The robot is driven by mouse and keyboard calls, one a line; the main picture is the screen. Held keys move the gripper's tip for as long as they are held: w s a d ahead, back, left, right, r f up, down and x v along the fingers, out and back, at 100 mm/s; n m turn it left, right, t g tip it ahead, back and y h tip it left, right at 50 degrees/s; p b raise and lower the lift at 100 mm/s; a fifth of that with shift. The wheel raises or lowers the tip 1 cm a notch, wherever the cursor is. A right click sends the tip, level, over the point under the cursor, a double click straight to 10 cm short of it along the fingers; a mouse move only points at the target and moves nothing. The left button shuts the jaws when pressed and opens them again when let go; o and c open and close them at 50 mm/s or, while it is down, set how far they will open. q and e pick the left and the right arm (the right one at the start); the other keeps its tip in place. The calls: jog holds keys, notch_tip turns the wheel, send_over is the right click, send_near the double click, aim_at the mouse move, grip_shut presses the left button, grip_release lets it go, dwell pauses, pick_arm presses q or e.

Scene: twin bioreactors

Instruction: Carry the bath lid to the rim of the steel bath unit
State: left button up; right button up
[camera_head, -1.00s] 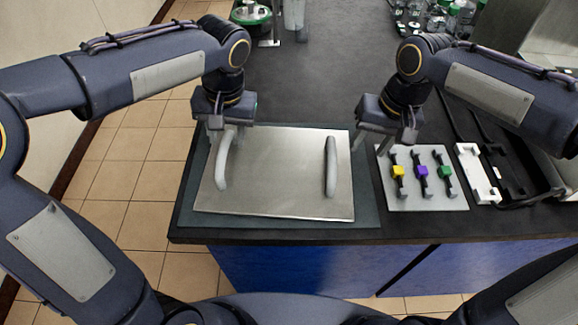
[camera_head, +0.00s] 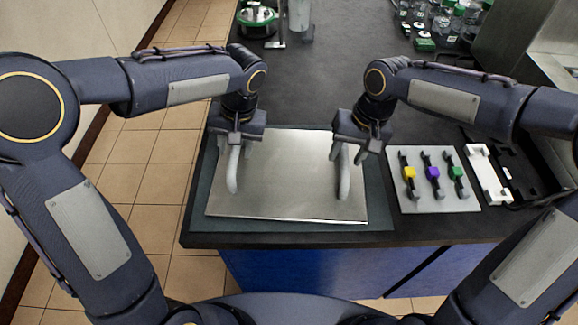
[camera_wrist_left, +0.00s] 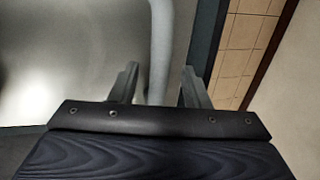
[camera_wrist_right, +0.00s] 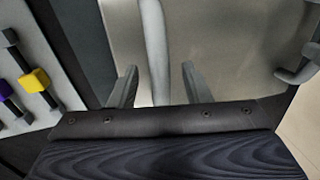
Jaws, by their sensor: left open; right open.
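The bath lid (camera_head: 285,180) is a flat steel plate with two upright grey handles. It lies on a dark green mat (camera_head: 380,205) at the counter's front edge. My left gripper (camera_head: 235,145) is open at the far end of the lid's left handle (camera_head: 233,172); in the left wrist view that handle (camera_wrist_left: 160,45) runs between the open fingers (camera_wrist_left: 158,85). My right gripper (camera_head: 351,150) is open at the right handle (camera_head: 345,178); in the right wrist view this handle (camera_wrist_right: 155,45) stands between the fingers (camera_wrist_right: 160,85).
A pale plate (camera_head: 433,185) with yellow, purple and green clips lies right of the mat. A white and black rack (camera_head: 488,175) stands beyond it. Glassware (camera_head: 455,20) is at the back right, a green-based vessel (camera_head: 257,18) at the back. The counter's middle is clear.

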pick_arm(q)
jog(key=shift+a+f, duration=0.25)
jog(key=shift+f, duration=0.95)
pick_arm(e)
jog(key=shift+a+f, duration=0.25)
jog(key=shift+f, duration=0.95)
pick_arm(q)
jog(key=shift+c, duration=0.4)
pick_arm(e)
jog(key=shift+c, duration=0.4)
pick_arm(q)
grip_shut()
pick_arm(e)
grip_shut()
jog(key=shift+r, duration=0.1)
